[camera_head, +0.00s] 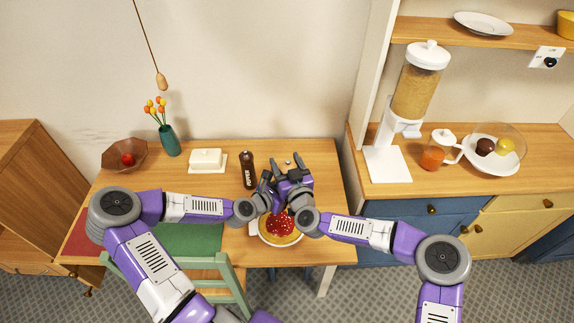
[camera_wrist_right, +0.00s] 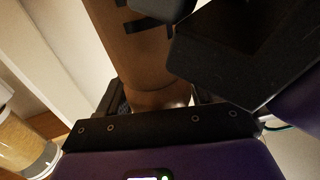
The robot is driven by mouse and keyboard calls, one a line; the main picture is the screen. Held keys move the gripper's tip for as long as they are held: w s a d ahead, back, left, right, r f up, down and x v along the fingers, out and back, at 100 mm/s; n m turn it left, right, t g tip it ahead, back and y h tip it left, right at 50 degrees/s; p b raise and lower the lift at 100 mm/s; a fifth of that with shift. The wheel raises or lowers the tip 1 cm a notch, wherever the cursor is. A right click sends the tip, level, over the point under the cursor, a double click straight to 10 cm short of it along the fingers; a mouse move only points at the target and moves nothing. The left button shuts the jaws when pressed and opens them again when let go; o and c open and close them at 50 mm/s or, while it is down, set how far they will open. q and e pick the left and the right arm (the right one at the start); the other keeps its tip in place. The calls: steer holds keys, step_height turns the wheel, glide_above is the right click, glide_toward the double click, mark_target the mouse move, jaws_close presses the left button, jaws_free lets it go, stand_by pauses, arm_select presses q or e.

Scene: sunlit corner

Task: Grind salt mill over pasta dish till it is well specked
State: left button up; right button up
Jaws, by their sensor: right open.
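The pasta dish (camera_head: 280,238) sits near the table's front edge, its red sauce (camera_head: 281,222) showing several white specks. My right gripper (camera_head: 295,175) is open above and behind the dish, close against my left gripper (camera_head: 266,182). The right wrist view shows a light-brown wooden mill body (camera_wrist_right: 145,55) with dark markings, apparently the salt mill, between the right gripper's fingers. Black gripper parts cover its right side. In the head view the grippers mostly hide it. I cannot tell whether the left gripper is shut on it. A dark pepper mill (camera_head: 248,171) stands upright left of the grippers.
A white butter dish (camera_head: 207,160), a teal vase (camera_head: 169,141) with flowers and a brown bowl (camera_head: 125,155) stand at the table's back left. A green chair (camera_head: 228,276) is at the front. The right counter holds a dispenser (camera_head: 418,82) and a jug (camera_head: 437,152).

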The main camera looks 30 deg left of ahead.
steer(key=v, duration=1.2)
steer(key=shift+o, duration=1.4)
steer(key=shift+w+d+n+g+y, duration=1.05)
steer(key=shift+w+n+g+y, duration=1.25)
steer(key=shift+n+g, duration=1.3)
steer(key=shift+m+g, duration=0.5)
steer(key=x, duration=0.8)
steer(key=f+x, duration=0.1)
steer(key=x, duration=0.2)
steer(key=shift+w+a, duration=0.15)
steer(key=shift+a, duration=0.25)
